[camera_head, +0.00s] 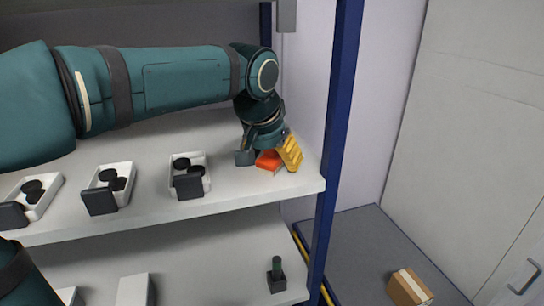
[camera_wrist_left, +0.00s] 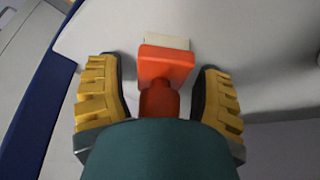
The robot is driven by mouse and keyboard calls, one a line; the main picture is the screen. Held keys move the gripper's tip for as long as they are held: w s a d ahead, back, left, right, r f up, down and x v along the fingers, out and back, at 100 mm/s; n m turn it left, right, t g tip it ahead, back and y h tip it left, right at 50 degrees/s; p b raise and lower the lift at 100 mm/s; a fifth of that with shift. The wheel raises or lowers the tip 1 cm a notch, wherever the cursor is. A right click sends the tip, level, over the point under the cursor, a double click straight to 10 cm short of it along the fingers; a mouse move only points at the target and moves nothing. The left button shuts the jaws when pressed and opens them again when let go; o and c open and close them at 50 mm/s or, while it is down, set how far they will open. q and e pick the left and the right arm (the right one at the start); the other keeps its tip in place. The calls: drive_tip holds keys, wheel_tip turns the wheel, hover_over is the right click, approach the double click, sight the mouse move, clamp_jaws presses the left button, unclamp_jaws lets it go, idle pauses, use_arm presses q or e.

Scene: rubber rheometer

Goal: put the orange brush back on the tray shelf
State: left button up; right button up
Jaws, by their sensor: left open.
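The orange brush (camera_head: 268,161) lies on the white tray shelf (camera_head: 235,195), near its right end; the gripper partly covers it in the head view. In the left wrist view the orange brush (camera_wrist_left: 165,66) shows its wide orange head and pale bristles pointing away from me. My left gripper (camera_head: 268,156) is open, with its fingers on both sides of the brush. In the left wrist view a gap shows between the brush and each yellow-padded finger of the left gripper (camera_wrist_left: 160,82). My right gripper is not in view.
Several white trays with black discs stand on the same shelf, the nearest tray (camera_head: 203,163) left of the gripper. A blue post (camera_head: 335,130) rises at the shelf's right end. A dark holder (camera_head: 276,280) stands on the lower shelf. A cardboard box (camera_head: 410,288) lies lower right.

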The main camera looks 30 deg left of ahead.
use_arm(q)
drive_tip(key=shift+r, duration=0.1)
drive_tip(key=shift+r, duration=0.25)
drive_tip(key=v, duration=0.4)
drive_tip(key=shift+s+r+p, duration=0.1)
drive_tip(key=shift+r+p, duration=0.2)
drive_tip(key=shift+p, duration=0.1)
drive_tip(key=s+d+b, duration=0.1)
drive_tip(key=s+b, duration=0.1)
drive_tip(key=s, duration=1)
drive_tip(key=shift+s, duration=0.1)
